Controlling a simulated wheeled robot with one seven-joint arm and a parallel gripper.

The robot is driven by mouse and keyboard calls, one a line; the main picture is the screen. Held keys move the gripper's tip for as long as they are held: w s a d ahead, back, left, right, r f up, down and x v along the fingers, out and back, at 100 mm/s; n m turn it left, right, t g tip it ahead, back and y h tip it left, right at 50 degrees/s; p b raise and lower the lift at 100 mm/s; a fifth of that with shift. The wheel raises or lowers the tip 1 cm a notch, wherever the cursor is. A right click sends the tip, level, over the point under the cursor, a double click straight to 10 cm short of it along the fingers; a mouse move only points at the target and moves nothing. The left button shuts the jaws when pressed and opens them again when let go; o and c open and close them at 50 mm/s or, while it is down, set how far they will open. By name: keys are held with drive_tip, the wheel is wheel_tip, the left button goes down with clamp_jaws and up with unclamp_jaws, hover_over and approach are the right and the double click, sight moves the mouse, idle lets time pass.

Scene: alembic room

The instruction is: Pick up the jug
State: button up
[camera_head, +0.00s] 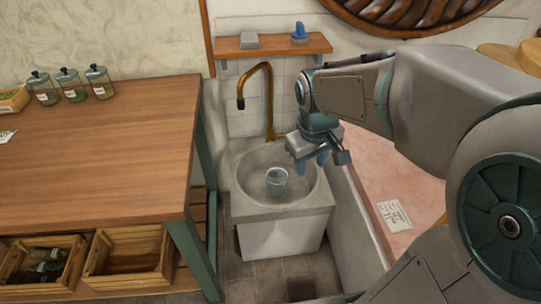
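A clear glass jug (277,181) stands inside the round basin of the grey stone sink (245,199). My gripper (321,160) hangs above the right rim of the sink, up and to the right of the jug. Its blue fingertips point down and appear spread apart with nothing between them. The gripper does not touch the jug.
A brass tap (268,95) arches over the back of the basin. A wooden shelf (272,44) holds a grey block and a blue brush-like object (299,32). A wooden table (110,150) with jars stands left. A pink surface (385,175) lies right, beyond a low wall.

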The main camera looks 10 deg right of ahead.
drive_tip(key=w+a+f+n+g+h+b, duration=0.15)
drive_tip(key=w+f+n+b, duration=0.3)
drive_tip(key=w+f, duration=0.45)
drive_tip(key=w+f+n+t+h+b, duration=0.1)
drive_tip(key=w+f+n+h+b, duration=0.15)
drive_tip(key=w+f+b, duration=0.65)
drive_tip(key=n+t+h+b, duration=0.1)
drive_tip(key=n+h+b, duration=0.3)
drive_tip(key=n+b, duration=0.65)
approach(282, 192)
drive_tip(key=s+d+r, duration=0.2)
drive_tip(key=s+d, duration=0.1)
drive_tip(key=s, duration=0.1)
drive_tip(key=b+x, duration=0.3)
drive_tip(key=x, duration=0.1)
drive_tip(key=shift+w+f, duration=0.2)
drive_tip(key=shift+f, duration=0.15)
drive_tip(key=shift+d+r, duration=0.1)
clamp_jaws()
drive_tip(key=shift+w+r, duration=0.1)
drive_tip(key=shift+r, duration=0.05)
